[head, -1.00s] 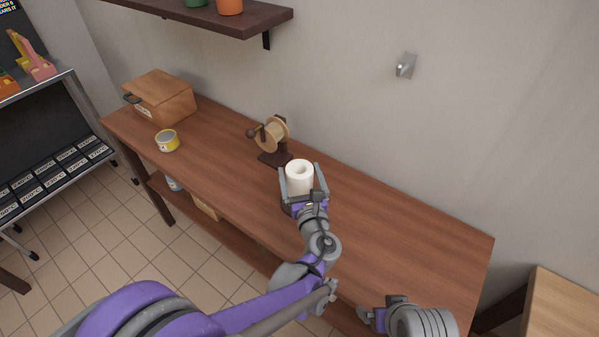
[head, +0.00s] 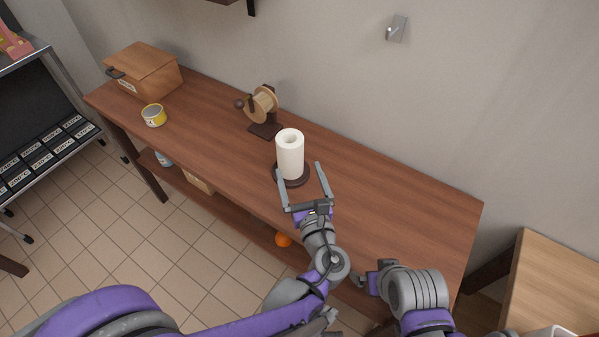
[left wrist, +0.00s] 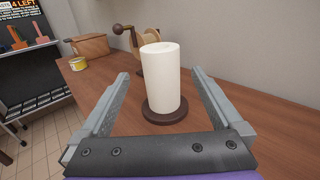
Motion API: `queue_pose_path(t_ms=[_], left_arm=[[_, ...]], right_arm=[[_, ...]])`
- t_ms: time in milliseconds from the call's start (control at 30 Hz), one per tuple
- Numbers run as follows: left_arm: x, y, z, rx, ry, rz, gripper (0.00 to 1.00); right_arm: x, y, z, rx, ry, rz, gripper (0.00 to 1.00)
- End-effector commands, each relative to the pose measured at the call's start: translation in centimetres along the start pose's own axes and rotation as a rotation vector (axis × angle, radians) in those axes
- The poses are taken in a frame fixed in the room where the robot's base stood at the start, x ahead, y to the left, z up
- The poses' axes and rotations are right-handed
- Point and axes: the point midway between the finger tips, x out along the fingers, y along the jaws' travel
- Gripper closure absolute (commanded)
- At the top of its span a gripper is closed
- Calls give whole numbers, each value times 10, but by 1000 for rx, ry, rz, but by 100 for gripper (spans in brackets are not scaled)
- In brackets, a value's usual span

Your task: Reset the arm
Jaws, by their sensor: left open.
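My left gripper (head: 302,188) is open and empty. It is just in front of a white paper roll (head: 290,155) that stands upright on a dark round base (head: 301,177) on the wooden table. My right gripper (head: 367,279) is at the table's front edge. Whether its jaws are open is not clear.
A spool on a dark stand (head: 262,104), a yellow tin (head: 154,115) and a wooden box (head: 146,72) stand on the table (head: 400,205) to the left. The table's right part is clear. An orange fruit (head: 283,240) lies on the lower shelf. A hook (head: 397,28) is on the wall.

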Motion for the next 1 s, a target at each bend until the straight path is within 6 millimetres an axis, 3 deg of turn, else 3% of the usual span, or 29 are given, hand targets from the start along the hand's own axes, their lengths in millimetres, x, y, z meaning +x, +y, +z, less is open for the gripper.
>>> queue_pose_path(t_ms=[433,567,667,767,900,1000], left_arm=[[0,1,0,-3,2,1,0],[5,18,2,-76,43,36,0],[11,53,3,-237,124,115,0],[11,106,3,-515,235,260,0],[-14,180,0,-1022,363,551,0],[-43,216,-2,-1400,401,785,0]], right_arm=[[0,0,0,0,0,0,0],[-5,0,-2,0,2,0,0],[-13,0,-7,0,5,0,0],[-26,0,-14,0,9,0,0],[-46,0,-26,0,17,0,0],[-60,0,-36,0,23,0,0]])
